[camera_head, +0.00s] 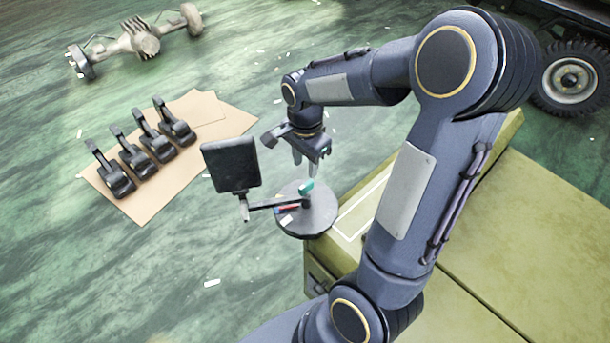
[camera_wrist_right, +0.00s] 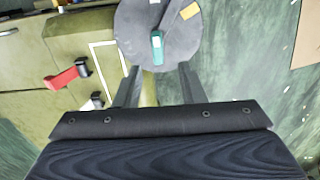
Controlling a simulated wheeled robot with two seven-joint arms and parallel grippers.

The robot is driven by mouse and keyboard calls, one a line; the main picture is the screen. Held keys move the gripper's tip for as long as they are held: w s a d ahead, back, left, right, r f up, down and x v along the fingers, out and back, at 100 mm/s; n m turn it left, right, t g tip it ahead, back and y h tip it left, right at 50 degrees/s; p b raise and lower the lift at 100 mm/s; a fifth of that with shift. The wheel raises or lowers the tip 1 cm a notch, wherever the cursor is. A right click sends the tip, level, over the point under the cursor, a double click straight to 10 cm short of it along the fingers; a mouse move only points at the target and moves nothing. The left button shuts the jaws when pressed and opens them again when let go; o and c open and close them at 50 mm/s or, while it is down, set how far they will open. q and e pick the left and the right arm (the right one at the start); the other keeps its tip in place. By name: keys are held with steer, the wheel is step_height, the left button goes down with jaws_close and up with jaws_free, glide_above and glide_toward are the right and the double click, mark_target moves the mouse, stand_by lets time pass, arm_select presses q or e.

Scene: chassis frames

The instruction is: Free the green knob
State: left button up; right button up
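The green knob (camera_head: 306,188) stands on a grey round disc (camera_head: 319,218) at the corner of the olive cabinet. In the right wrist view the green knob (camera_wrist_right: 157,45) lies ahead of the fingertips, roughly centred between them. My right gripper (camera_head: 305,165) hangs just above the knob in the head view. My left gripper is not in view.
A dark square panel (camera_head: 230,164) on a thin bar stands left of the disc. Several black pedal-like parts (camera_head: 132,157) lie on cardboard at left. An axle (camera_head: 138,38) lies behind. A red handle (camera_wrist_right: 66,77) shows by the olive cabinet (camera_head: 540,235).

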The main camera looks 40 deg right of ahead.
mark_target(306, 184)
steer(key=f, duration=0.7)
steer(key=shift+s+f, duration=0.15)
steer(key=shift+s, duration=0.05)
jaws_close()
